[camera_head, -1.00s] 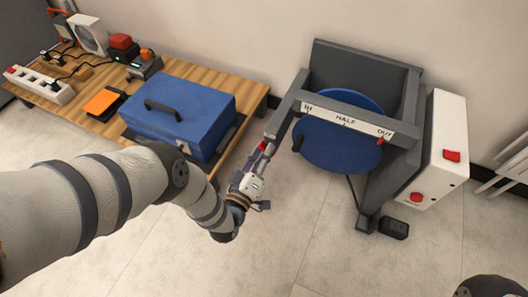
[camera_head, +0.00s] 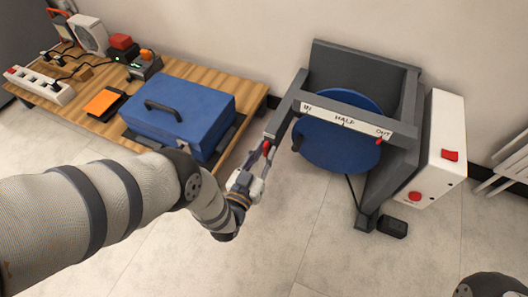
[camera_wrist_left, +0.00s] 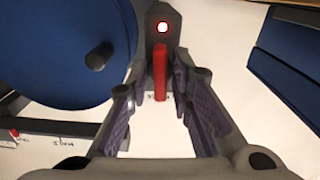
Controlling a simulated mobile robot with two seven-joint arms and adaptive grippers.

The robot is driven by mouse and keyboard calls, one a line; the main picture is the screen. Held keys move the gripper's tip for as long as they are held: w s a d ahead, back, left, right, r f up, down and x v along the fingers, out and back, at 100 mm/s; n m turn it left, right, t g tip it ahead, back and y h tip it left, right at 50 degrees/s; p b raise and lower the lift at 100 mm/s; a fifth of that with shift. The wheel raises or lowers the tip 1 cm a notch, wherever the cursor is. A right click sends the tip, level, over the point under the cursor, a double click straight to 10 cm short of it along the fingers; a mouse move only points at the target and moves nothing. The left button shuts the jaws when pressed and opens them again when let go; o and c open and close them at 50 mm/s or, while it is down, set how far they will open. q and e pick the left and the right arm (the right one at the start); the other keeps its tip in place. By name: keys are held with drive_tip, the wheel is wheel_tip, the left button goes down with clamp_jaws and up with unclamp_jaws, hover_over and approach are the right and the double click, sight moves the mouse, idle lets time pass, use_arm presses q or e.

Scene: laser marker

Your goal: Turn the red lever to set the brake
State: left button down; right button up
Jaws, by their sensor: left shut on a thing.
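The red lever (camera_head: 267,147) is at the end of the grey arm on the left side of the dark grey frame. My left gripper (camera_head: 262,162) is at this lever, reaching up from below. In the left wrist view the lever (camera_wrist_left: 160,72) stands upright between the two finger pads, below a dark block with a lit red-ringed spot. The fingers are shut on the lever; their exact contact is partly hidden in the head view. My right gripper is not in view.
A blue disc (camera_head: 338,150) sits behind a white strip (camera_head: 345,117) marked IN, HALF and OUT, with a red pointer (camera_head: 383,137) near OUT. A white box (camera_head: 445,150) with red buttons is at the right. A blue case (camera_head: 180,115) lies on the wooden table at the left.

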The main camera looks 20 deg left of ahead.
use_arm(q)
drive_tip(key=shift+s+f+m, duration=0.1)
drive_tip(key=shift+m, duration=0.4)
drive_tip(key=c, duration=1.7)
unclamp_jaws()
drive_tip(key=s, duration=1.2)
drive_tip(key=shift+a, duration=0.25)
